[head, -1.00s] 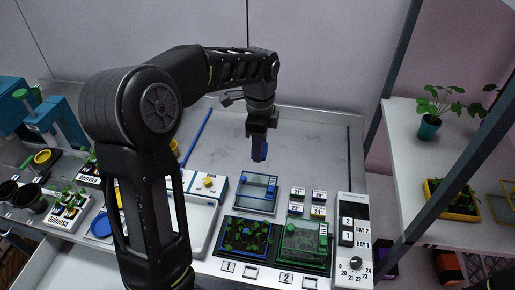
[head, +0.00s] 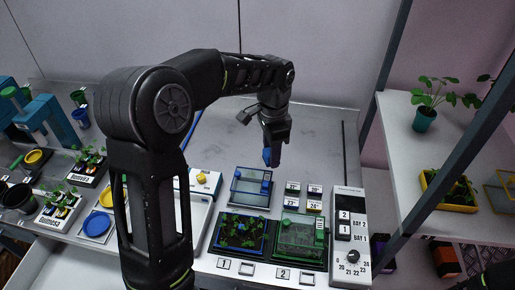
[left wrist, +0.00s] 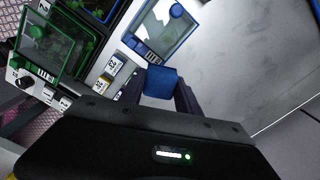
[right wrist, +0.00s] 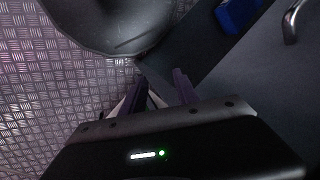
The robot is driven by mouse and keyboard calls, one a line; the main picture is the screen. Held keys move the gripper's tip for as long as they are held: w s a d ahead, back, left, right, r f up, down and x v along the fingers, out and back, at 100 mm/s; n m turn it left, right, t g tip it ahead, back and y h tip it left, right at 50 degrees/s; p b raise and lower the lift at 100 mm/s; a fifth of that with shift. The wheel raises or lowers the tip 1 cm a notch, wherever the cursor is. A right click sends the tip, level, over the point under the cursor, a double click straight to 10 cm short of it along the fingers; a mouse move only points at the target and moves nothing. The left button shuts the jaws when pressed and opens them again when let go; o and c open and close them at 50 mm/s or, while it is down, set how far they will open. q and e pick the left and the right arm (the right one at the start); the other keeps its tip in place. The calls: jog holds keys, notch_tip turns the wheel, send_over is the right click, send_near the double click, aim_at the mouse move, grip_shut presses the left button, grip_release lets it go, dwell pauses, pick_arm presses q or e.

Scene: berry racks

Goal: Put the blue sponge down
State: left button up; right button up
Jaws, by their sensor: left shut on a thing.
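My left gripper (head: 270,152) is shut on the blue sponge (head: 266,157), above the grey board behind the blue-framed clear box (head: 250,188). In the left wrist view the sponge (left wrist: 161,83) sits between the two fingers, with the blue-framed box (left wrist: 160,28) beyond it. The gripper hides part of the sponge in the head view. I cannot tell how high the sponge is above the board. My right gripper (right wrist: 161,88) shows in the right wrist view, its fingers apart with nothing between them.
The grey board (head: 315,145) is clear around the left gripper. Small number blocks (head: 304,198), a green-framed box (head: 300,235) and a white dial panel (head: 349,240) stand in front. Potted seedlings are at left. A dark post (head: 385,125) and white shelf (head: 405,160) are at right.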

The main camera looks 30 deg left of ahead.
pick_arm(q)
jog(key=d+f+n, duration=0.1)
jog(key=d+n, duration=0.1)
jog(key=d+f+n+b, duration=0.1)
jog(key=d+f+n, duration=0.1)
jog(key=n, duration=0.1)
jog(key=w+d+f+n+b, duration=0.1)
jog(key=d+f+n, duration=0.1)
jog(key=shift+w+d+n, duration=0.1)
jog(key=shift+d+n, duration=0.15)
jog(key=shift+n, duration=0.05)
jog(key=shift+d+f+n, duration=0.15)
jog(key=shift+d+n, duration=0.25)
jog(key=shift+n, duration=0.1)
